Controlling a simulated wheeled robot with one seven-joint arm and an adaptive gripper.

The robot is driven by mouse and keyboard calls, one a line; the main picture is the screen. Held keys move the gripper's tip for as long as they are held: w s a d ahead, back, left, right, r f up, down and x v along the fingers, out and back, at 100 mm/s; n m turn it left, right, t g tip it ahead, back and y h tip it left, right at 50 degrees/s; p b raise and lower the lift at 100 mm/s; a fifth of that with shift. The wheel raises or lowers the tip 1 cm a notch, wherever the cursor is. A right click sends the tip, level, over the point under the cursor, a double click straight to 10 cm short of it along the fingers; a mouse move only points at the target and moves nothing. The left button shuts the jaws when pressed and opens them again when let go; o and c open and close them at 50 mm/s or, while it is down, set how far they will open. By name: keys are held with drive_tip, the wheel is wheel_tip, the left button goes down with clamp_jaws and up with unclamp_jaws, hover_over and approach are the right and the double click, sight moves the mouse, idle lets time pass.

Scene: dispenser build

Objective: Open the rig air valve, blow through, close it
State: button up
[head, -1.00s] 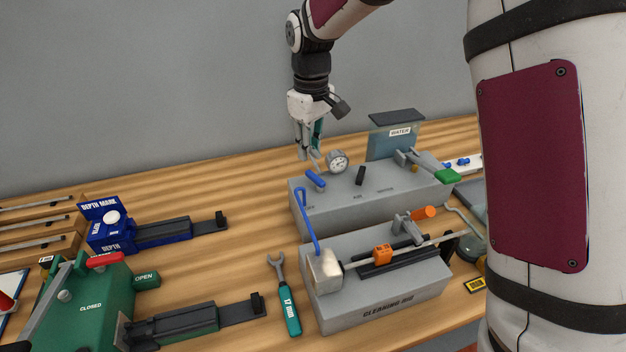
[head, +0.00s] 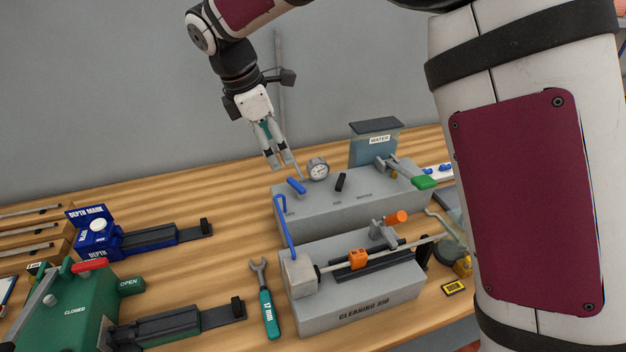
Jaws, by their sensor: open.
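The cleaning rig is a grey lower block (head: 355,300) with a grey box (head: 340,205) behind it. A blue lever (head: 297,187), which looks like the air valve handle, sits at the left of the box top beside a round gauge (head: 317,169). A black lever (head: 341,182) stands to its right. A blue hose (head: 285,222) runs down to the pale block at the rig's left end. My gripper (head: 282,165) points down, open and empty, above and slightly behind the blue lever. I cannot tell whether its fingertips touch anything.
A water tank (head: 373,147) and green-handled lever (head: 425,182) stand at the box's right. An orange-handled clamp (head: 396,218) is on the front rig. A wrench (head: 266,300) lies left of the rig. Blue (head: 88,236) and green (head: 75,310) fixtures stand further left.

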drive_tip(key=s+a+r+n, duration=0.1)
drive_tip(key=r+n, duration=0.1)
drive_tip(key=n, duration=0.1)
drive_tip(key=t+p, duration=0.1)
drive_tip(key=p, duration=0.1)
approach(295, 183)
drive_tip(key=shift+n+h, duration=0.3)
drive_tip(key=shift+h, duration=0.1)
drive_tip(key=x, duration=0.8)
drive_tip(key=shift+a+f, duration=0.1)
drive_tip(key=shift+a, duration=0.25)
drive_tip(key=shift+c, duration=0.3)
drive_tip(key=shift+s, duration=0.1)
drive_tip(key=c, duration=1.1)
